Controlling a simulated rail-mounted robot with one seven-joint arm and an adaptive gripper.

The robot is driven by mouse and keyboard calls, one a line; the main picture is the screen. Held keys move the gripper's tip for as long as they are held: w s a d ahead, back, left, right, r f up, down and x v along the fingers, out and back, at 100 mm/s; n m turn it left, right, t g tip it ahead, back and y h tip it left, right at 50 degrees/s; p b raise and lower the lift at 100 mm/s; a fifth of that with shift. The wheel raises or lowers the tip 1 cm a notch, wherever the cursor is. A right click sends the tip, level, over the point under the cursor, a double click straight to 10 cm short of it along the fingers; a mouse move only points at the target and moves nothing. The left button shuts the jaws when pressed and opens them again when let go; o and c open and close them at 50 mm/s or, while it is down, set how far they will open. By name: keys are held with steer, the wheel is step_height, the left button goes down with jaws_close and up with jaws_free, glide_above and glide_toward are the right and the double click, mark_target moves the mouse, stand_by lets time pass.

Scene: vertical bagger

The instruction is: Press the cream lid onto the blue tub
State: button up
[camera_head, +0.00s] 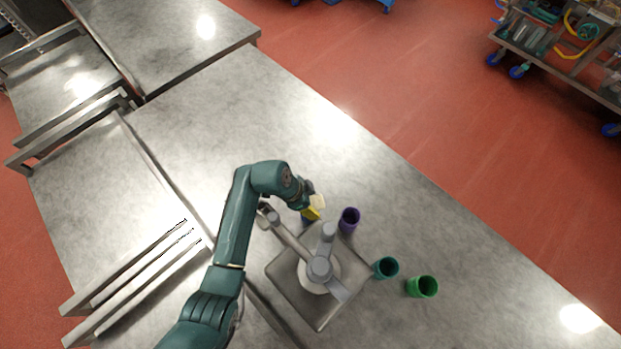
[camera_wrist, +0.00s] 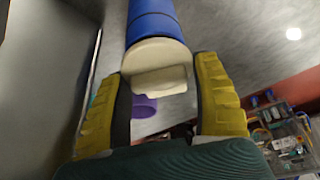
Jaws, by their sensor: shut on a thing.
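My gripper (camera_wrist: 158,82) has yellow fingers on either side of the cream lid (camera_wrist: 155,52) and is shut on it. The lid is round with a raised block facing my palm. The blue tub (camera_wrist: 152,18) lies straight beyond the lid in the wrist view, its near end covered by the lid. The lid appears against the tub's end; I cannot tell whether it is fully seated. In the head view my gripper (camera_head: 313,211) is above the worktop beside the purple cup, with the cream lid (camera_head: 319,201) showing at it. The tub is mostly hidden there.
A purple cup (camera_head: 349,220) stands close right of my gripper. A teal cup (camera_head: 386,268) and a green cup (camera_head: 422,287) stand farther right. A square grey tray (camera_head: 284,268) with a grey fixture is just below my gripper. The worktop (camera_head: 260,120) beyond is clear.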

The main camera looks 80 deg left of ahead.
steer(key=shift+f+b, duration=0.35)
steer(key=shift+f, duration=0.25)
stand_by(0.3)
steer(key=shift+d+f, duration=0.1)
steer(key=shift+f, duration=0.15)
stand_by(1.5)
steer(key=o, duration=1.1)
steer(key=shift+c, duration=0.2)
steer(key=p+v, duration=0.7)
steer(key=shift+r, duration=0.35)
steer(key=shift+f, duration=0.1)
jaws_close()
stand_by(0.3)
steer(key=shift+f, duration=0.15)
steer(key=shift+b+x, duration=1.85)
steer(key=shift+x, duration=0.45)
